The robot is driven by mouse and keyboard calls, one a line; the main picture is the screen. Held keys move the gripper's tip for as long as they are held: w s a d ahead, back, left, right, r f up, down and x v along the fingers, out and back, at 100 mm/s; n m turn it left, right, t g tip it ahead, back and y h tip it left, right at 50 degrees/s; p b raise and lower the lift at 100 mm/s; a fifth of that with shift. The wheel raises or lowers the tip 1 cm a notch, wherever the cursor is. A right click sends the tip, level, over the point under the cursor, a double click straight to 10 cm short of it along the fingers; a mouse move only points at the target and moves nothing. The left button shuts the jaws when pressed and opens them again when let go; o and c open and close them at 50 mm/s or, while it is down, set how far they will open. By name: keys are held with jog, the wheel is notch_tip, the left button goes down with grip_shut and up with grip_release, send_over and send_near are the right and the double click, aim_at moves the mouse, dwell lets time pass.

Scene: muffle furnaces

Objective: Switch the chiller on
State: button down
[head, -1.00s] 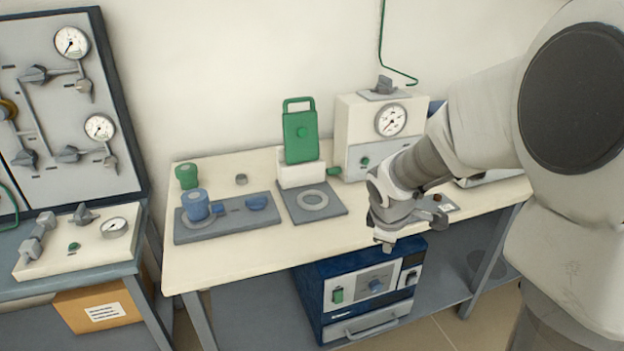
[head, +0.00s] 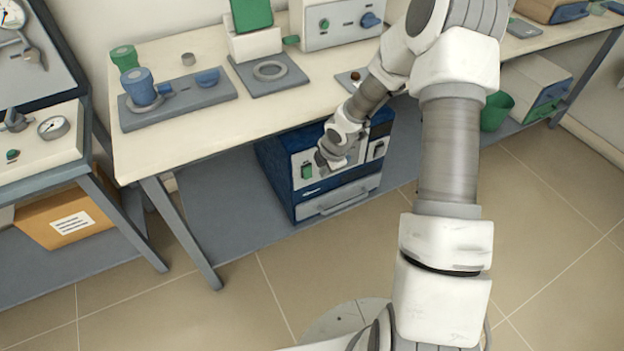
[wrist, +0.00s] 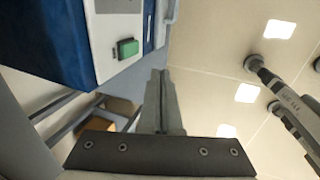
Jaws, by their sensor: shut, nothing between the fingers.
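The blue-and-white boxy unit that I take for the chiller (head: 276,176) stands on the shelf under the bench. A green switch (head: 307,171) is on the left of its light front panel. In the wrist view the same switch (wrist: 127,48) is at upper left, on the chiller's pale front (wrist: 108,68). My gripper (head: 323,160) is in front of that panel, just right of the switch, and hides the middle of the panel. The wrist view shows my gripper (wrist: 161,80) with its fingers together and empty, apart from the switch. I cannot tell the switch's position.
The bench top (head: 200,127) overhangs the chiller, with a grey plate (head: 180,106) on it. A bench leg (head: 182,232) stands left of the chiller. A cardboard box (head: 72,212) lies under the left bench. A green bin (head: 496,110) is at right. The floor in front is clear.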

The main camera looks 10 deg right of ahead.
aim_at(311, 176)
jog(key=shift+f, duration=0.1)
jog(key=w+a+f+b, duration=0.2)
jog(key=w+f+b, duration=0.3)
jog(key=f, duration=0.5)
jog(key=shift+w, duration=0.95)
jog(key=shift+w, duration=0.1)
jog(key=shift+w+f, duration=0.15)
jog(key=shift+f, duration=0.05)
jog(key=shift+r, duration=0.1)
